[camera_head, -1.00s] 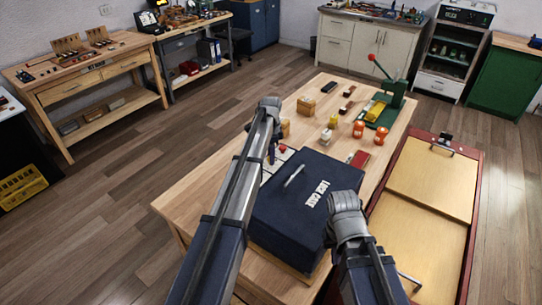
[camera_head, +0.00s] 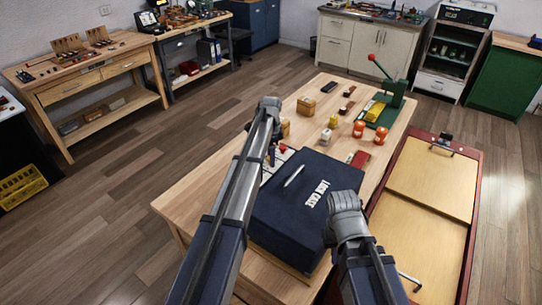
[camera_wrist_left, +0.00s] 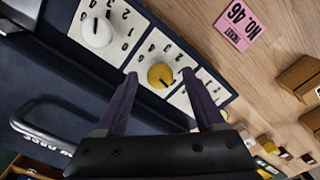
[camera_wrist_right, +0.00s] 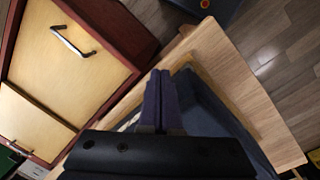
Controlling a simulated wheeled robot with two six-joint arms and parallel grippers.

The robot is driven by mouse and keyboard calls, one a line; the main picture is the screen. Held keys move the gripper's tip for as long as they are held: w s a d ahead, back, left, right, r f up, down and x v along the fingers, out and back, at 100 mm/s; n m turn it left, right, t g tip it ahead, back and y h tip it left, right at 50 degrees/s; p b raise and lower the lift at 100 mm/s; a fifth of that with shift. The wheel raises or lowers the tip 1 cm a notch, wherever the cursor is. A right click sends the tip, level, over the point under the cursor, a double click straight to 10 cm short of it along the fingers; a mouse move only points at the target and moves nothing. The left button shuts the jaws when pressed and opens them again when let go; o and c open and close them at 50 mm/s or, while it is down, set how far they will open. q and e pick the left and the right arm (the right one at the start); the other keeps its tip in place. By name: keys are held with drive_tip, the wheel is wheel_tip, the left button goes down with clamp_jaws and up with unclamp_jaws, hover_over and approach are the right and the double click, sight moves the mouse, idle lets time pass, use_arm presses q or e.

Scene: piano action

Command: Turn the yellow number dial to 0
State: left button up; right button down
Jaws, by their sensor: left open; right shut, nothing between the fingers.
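The yellow number dial (camera_wrist_left: 160,75) sits on a white numbered plate on the front of the dark blue lock case (camera_head: 300,215). A short dark mark shows on its lower part in the left wrist view; I cannot tell which number it points to. My left gripper (camera_wrist_left: 159,76) is open, with one fingertip on either side of the yellow dial; I cannot tell whether they touch it. A white dial (camera_wrist_left: 97,32) is up and left of it. My right gripper (camera_wrist_right: 159,72) is shut and empty, above the near right side of the case.
A pink card (camera_wrist_left: 238,25) lies on the wooden table beside the dials. Orange items (camera_head: 359,129), a green press (camera_head: 389,105) and small blocks stand farther back. A red-framed cabinet (camera_head: 430,190) is at the right. The table's left side is clear.

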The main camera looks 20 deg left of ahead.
use_arm(q)
drive_tip(key=shift+r, duration=0.15)
wheel_tip(320, 180, up, 8)
drive_tip(key=p, duration=0.8)
drive_tip(key=shift+f, duration=0.2)
drive_tip(key=shift+f, duration=0.1)
